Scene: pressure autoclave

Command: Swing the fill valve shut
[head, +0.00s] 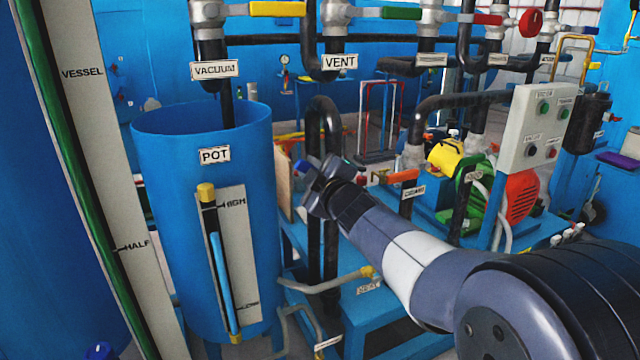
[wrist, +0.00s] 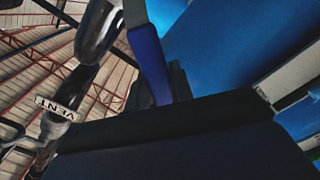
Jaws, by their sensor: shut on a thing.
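In the wrist view a blue lever handle (wrist: 148,62) runs down from a grey metal stem into the dark jaws of my gripper (wrist: 155,102). My gripper is shut on this blue handle. No label reading "fill" is legible, so I cannot confirm by label that this is the fill valve. In the head view my gripper (head: 314,176) is just right of the blue pot (head: 160,190), in front of dark bent pipes.
Valves with yellow (head: 277,9), green (head: 402,13) and red (head: 487,19) handles line the top pipes. An orange handle (head: 403,176) sits right of my gripper. The VENT plate (head: 340,62) hangs above. A yellow and green pump (head: 462,170) and control box (head: 535,128) stand at right.

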